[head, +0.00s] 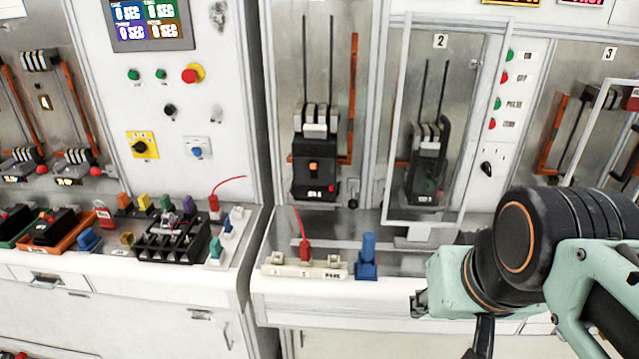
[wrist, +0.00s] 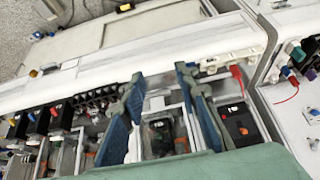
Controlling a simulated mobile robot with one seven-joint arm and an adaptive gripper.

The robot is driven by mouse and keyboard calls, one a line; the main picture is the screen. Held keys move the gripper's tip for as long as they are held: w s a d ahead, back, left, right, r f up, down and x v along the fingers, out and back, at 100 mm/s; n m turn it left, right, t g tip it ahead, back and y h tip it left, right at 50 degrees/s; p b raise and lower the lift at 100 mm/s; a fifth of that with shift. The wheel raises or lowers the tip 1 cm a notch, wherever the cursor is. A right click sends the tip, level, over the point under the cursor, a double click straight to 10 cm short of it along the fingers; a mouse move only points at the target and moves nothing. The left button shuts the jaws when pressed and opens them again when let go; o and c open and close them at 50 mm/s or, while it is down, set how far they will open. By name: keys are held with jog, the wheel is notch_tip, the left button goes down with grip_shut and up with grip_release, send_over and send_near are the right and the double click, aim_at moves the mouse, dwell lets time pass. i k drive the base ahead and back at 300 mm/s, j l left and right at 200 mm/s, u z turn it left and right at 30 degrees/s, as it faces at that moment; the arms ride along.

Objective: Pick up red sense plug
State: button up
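A red plug (head: 305,249) with a thin red wire stands upright in a white holder strip (head: 285,269) on the bench below the middle panel. It also shows in the wrist view (wrist: 236,72), right of my fingers. A second red plug (head: 214,206) with a red wire is on the left bench; I cannot tell from looks alone which is the sense plug. My gripper (wrist: 160,74) is open, its two blue-grey fingers wide apart with nothing held between them. It is apart from both plugs. In the head view my arm is at the right, its fingers mostly hidden.
A blue upright piece (head: 367,257) stands just right of the holder strip. A framed clear door (head: 464,160) stands in front of breaker 2. A black terminal block (head: 172,243) and coloured pieces crowd the left bench. The bench's front edge (head: 330,287) is clear.

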aim_at(305, 250)
jog(key=i+j, duration=0.2)
jog(key=j, duration=0.15)
jog(key=i+j, duration=0.2)
jog(key=j, duration=0.2)
jog(key=k+j, duration=0.1)
jog(key=j, duration=0.15)
jog(key=j+u, duration=0.1)
jog(key=i+z, duration=0.1)
jog(key=i, duration=0.3)
